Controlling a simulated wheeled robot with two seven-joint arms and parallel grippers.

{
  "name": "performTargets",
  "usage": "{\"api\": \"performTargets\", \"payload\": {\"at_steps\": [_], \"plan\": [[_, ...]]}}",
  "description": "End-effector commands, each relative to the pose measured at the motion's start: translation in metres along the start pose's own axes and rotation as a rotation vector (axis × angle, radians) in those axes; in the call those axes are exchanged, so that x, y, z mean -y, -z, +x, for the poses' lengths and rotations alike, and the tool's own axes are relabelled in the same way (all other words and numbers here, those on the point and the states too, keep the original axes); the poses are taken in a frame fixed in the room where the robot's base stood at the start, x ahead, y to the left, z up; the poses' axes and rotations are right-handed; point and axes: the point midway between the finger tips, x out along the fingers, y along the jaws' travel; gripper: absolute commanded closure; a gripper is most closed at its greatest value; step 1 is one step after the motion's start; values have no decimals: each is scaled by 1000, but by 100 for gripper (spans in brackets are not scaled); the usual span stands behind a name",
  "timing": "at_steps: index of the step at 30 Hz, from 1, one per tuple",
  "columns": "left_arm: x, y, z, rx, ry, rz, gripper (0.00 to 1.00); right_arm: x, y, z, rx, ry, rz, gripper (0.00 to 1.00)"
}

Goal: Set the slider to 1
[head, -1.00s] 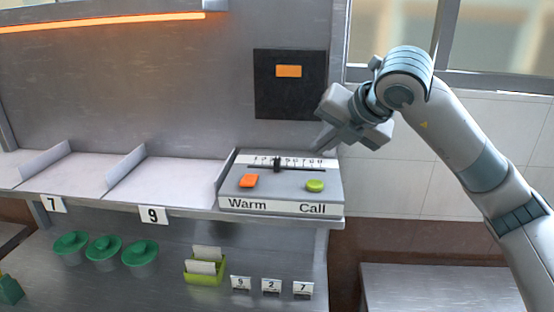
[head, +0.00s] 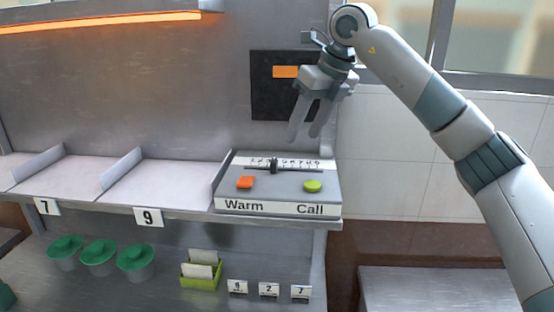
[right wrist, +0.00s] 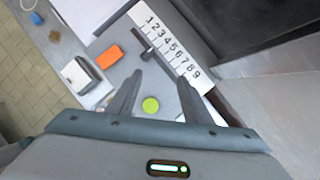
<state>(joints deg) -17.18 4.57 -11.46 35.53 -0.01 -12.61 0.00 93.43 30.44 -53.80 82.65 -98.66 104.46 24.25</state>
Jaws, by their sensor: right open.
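The slider's dark knob (head: 274,165) stands on a slot in the grey control box, left of the middle of the numbered scale (head: 300,163). In the right wrist view the scale (right wrist: 172,45) reads 1 to 9, and the knob (right wrist: 147,54) sits near the 3 or 4; the exact mark is hard to tell. My right gripper (head: 304,138) is open and empty, pointing down above the right half of the box. Its two fingers also show in the right wrist view (right wrist: 158,103), apart from the knob. My left gripper is not in view.
The box carries an orange Warm button (head: 246,182) and a green Call button (head: 313,186) in front of the slot. A dark panel (head: 262,95) hangs on the wall behind my right gripper. White shelf compartments (head: 180,185) lie to the left.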

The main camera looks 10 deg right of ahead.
Motion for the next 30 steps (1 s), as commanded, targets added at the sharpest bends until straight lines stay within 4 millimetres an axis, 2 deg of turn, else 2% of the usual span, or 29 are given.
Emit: {"api": "performTargets", "payload": {"at_steps": [8,18,24,30], "plan": [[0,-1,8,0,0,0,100,5,-21,-16,-83,-90,-315,55],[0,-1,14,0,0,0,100,9,-41,-50,-81,-216,-666,55],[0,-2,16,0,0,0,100,9,-46,-63,-60,-252,-776,55],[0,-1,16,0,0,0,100,10,-46,-65,-56,-258,-798,55]]}}
